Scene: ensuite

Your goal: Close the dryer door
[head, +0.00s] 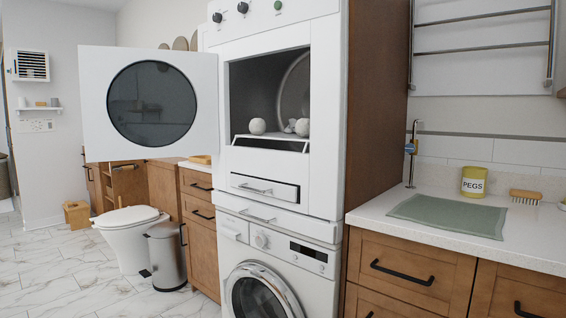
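The white dryer (327,150) stands on top of a washing machine in a tall wooden cabinet. Its square white door (90,105) has a round dark window (152,104) and stands wide open, swung out to the left from the left side of the opening. The dryer opening (270,85) shows a dark inside with part of the drum and a few pale balls at its lower edge. Neither of my grippers shows in the head view.
The washing machine (284,262) below has its round door shut. A counter (365,216) with a green mat (450,214), a yellow pegs tin (473,181) and a brush (525,196) is at right. A toilet (130,235) and a bin (166,256) stand at left; marble floor (60,280) is open there.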

